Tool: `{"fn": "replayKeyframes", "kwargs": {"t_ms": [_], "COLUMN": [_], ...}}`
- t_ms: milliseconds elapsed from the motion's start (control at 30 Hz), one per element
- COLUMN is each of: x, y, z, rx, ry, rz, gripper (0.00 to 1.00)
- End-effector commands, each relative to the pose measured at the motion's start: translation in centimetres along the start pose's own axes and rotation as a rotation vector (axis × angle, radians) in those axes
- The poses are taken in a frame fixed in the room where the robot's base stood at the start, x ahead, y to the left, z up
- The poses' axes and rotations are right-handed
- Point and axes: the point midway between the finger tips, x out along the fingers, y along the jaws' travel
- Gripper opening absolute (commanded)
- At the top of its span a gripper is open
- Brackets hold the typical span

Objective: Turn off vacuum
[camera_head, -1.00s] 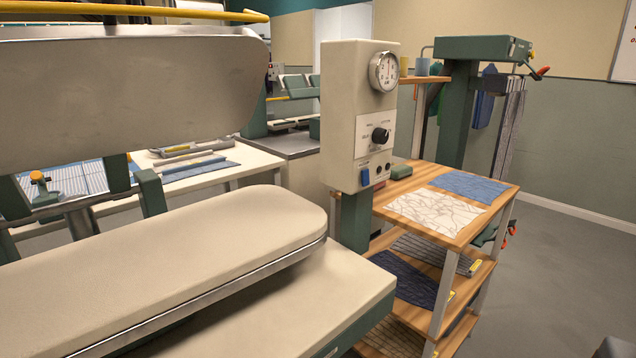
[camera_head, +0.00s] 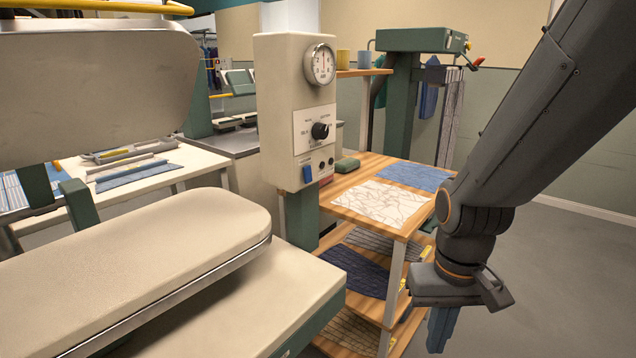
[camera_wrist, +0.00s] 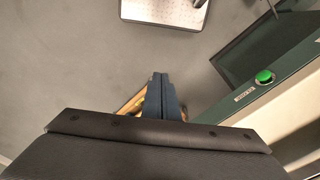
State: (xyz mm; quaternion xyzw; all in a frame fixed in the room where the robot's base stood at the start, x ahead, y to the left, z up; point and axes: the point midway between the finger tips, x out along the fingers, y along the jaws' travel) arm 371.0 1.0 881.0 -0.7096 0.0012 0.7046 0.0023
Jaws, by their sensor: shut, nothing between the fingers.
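A cream control box (camera_head: 290,110) stands on a green post beside the press. It carries a round gauge (camera_head: 320,64), a black rotary knob (camera_head: 320,130), a blue rocker switch (camera_head: 307,173) and small dark sockets beside the switch. The labels are too small to read surely, so I cannot tell which control is the vacuum's. My gripper (camera_head: 441,330) points down at the lower right, in front of the shelf unit and apart from the box. It is shut and empty. In the wrist view its blue fingers (camera_wrist: 160,97) are together.
The press has a padded lower board (camera_head: 150,245) and a raised upper head (camera_head: 90,95) at left. A wooden shelf unit (camera_head: 400,222) with folded cloths stands right of the box. The wrist view shows a green button (camera_wrist: 264,77). Floor at right is clear.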

Motion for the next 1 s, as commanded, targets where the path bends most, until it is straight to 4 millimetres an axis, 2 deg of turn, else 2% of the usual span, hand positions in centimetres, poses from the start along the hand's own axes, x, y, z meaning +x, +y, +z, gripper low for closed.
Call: {"fn": "replayKeyframes", "kwargs": {"t_ms": [67, 167, 267, 300, 367, 400, 500, 600, 700, 767, 900, 1000], "x": [-0.1, -0.4, -1.2, -1.7, -2.6, -3.3, -5.2, -7.3, -9.6, -10.9, -13.5, -14.9], "y": [0.5, 1.5, 3.0, 3.4, 3.5, 3.4, 2.3, 0.1, -2.6, -4.2, -7.0, -8.1], "z": [-1.1, -4.3, -9.5, -11.8, -15.1, -17.3, -21.8, -24.9, -26.4, -26.6, -25.7, -24.8], "rx": [-0.008, -0.043, -0.107, -0.141, -0.195, -0.232, -0.336, -0.443, -0.542, -0.595, -0.683, -0.720], "ry": [0.033, 0.129, 0.286, 0.359, 0.471, 0.546, 0.723, 0.887, 1.032, 1.106, 1.228, 1.279], "rz": [0.013, 0.045, 0.079, 0.087, 0.086, 0.078, 0.034, -0.056, -0.182, -0.267, -0.460, -0.564], "gripper": [0.00, 0.00, 0.00, 0.00, 0.00, 0.00, 0.00, 0.00, 0.00, 0.00, 0.00, 0.00]}}
